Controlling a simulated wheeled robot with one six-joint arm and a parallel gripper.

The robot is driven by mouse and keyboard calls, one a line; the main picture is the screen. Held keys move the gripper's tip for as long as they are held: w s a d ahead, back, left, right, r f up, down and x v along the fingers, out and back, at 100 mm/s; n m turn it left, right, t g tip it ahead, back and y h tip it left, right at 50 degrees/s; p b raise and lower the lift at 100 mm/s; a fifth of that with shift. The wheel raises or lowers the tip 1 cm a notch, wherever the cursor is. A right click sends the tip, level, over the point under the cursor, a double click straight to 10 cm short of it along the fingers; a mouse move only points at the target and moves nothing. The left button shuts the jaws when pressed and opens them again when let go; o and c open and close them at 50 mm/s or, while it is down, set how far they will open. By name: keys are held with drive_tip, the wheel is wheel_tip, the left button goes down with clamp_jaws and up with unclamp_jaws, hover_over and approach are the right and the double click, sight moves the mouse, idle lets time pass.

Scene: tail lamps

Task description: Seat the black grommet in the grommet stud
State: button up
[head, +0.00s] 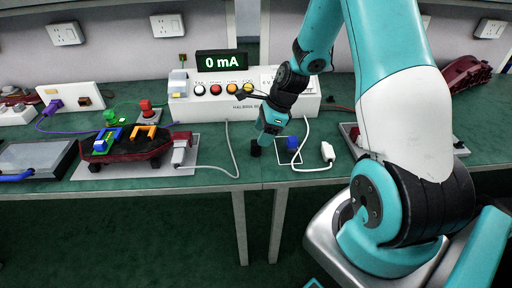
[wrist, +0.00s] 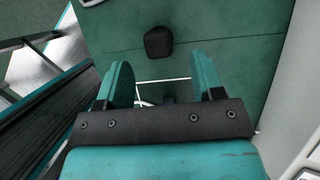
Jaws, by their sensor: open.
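A small black block, which looks like the black grommet (head: 255,147), lies on the green bench top near its front edge, left of a white outlined square. In the wrist view the black grommet (wrist: 158,42) lies beyond the fingertips, apart from them. My gripper (head: 268,138) is low over the bench, just right of the grommet. In the wrist view my gripper (wrist: 163,75) is open, with no object held between its fingers. I cannot make out the grommet stud; a dark red lamp housing (head: 158,148) stands on a pale plate at left.
A blue block (head: 292,143) sits in the white outline, and a white plug (head: 327,151) on a cable lies to its right. A meter box (head: 215,107) with a "0 mA" display stands behind. A second red lamp housing (head: 465,74) is at far right. Cables cross the bench front.

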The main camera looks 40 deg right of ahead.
sight(256, 148)
drive_tip(key=x, duration=0.5)
drive_tip(key=shift+a+f, duration=0.1)
drive_tip(key=shift+a, duration=0.1)
drive_tip(key=c, duration=1)
